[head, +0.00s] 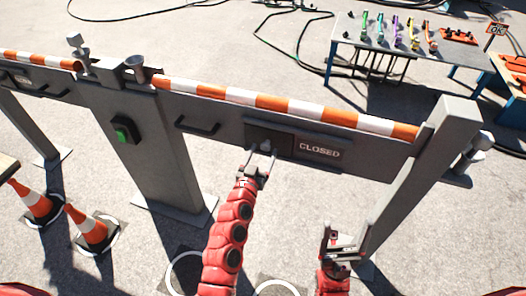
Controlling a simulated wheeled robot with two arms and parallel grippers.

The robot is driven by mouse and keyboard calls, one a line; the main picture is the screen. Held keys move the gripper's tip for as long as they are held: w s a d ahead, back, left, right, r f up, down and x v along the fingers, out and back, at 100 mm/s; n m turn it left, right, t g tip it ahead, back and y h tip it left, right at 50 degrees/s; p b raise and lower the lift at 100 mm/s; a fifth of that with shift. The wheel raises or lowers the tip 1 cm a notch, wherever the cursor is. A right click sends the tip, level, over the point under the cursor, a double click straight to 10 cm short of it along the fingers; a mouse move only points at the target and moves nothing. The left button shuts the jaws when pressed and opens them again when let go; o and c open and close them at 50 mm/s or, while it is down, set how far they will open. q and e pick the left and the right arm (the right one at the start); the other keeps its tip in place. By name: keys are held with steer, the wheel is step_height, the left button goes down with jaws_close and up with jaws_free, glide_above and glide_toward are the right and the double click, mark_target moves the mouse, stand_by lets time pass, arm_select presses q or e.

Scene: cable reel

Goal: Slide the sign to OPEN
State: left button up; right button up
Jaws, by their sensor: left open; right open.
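The sign (319,151) on the grey barrier beam reads CLOSED in pale letters. A darker plate (262,133) sits directly left of the word, in the same frame. My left gripper (262,158) is open, just below and in front of this plate. Its fingertips are close to the plate's lower edge, and I cannot tell whether they touch it or a small handle there. My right gripper (345,236) is open and empty, lower and to the right, near the right post. The word OPEN is not visible on this sign.
The grey beam (215,117) has an orange-and-white rail on top and a handle (197,126). A post with a green button (123,131) stands left, and a slanted grey post (425,165) right. Traffic cones (92,225) stand lower left. A tool table (400,45) is behind.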

arm_select(q)
steer(key=shift+w+d+f, duration=0.1)
steer(key=shift+w, duration=0.15)
jaws_close()
stand_by(1.4)
